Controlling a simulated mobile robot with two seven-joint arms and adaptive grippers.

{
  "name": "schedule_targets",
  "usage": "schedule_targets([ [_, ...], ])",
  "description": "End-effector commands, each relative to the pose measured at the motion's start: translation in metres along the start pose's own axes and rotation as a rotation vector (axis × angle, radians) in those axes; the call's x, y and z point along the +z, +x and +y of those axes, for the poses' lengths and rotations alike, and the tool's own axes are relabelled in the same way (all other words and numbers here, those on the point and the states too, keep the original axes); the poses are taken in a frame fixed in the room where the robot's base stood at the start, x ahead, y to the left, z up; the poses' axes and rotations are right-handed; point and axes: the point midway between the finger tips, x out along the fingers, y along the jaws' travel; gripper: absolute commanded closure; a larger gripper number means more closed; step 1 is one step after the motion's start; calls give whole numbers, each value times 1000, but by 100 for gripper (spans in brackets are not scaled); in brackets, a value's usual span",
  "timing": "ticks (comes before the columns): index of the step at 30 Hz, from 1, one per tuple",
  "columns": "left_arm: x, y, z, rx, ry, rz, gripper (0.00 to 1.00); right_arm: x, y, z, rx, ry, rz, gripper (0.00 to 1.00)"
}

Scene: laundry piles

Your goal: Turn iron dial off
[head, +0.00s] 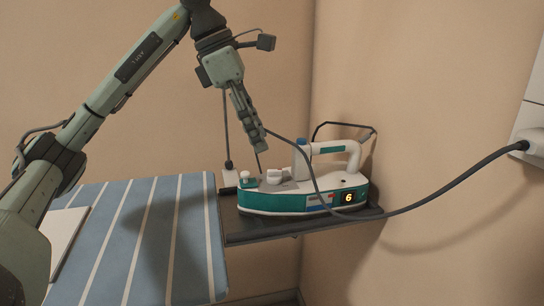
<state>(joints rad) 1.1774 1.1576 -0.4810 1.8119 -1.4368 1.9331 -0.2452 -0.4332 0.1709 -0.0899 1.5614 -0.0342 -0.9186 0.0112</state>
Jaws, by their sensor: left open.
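The iron (300,190) has a white top and a teal body, and lies on a dark shelf at the end of the ironing board. A lit yellow "6" shows on its side display (348,197). A round white knob (274,176) stands on its top and looks like the dial; a smaller white knob (245,175) is near its left tip. My left gripper (256,150) points down, open and empty, just above the left part of the iron. Whether a fingertip touches the iron is hard to tell. My right gripper is not in view.
A grey cord (430,205) loops from the iron's area to a white wall outlet (530,143) at the right. A wire rest (343,127) rises behind the iron. The blue striped ironing board (150,240) lies left of the dark shelf (260,232). Walls close in behind and right.

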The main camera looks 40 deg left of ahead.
Motion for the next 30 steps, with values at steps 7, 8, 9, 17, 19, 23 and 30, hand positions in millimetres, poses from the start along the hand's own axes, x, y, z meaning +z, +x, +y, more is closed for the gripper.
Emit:
schedule_targets([
  [7, -1, 38, -1, -3, 0, 4, 54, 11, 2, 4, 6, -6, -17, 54],
  [8, -1, 43, -1, -3, 0, 4, 54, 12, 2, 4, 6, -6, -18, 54],
  [9, -1, 49, -1, -3, 0, 4, 54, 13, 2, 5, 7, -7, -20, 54],
  [17, 0, 73, -1, -2, 1, 0, 54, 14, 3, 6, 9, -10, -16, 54],
  [19, 0, 75, -1, -1, 1, -1, 54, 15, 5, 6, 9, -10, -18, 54],
  [23, 0, 75, 0, -1, 1, -1, 54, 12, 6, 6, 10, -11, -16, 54],
  [30, 0, 75, 0, -2, 1, -1, 74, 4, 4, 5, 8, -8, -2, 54],
])
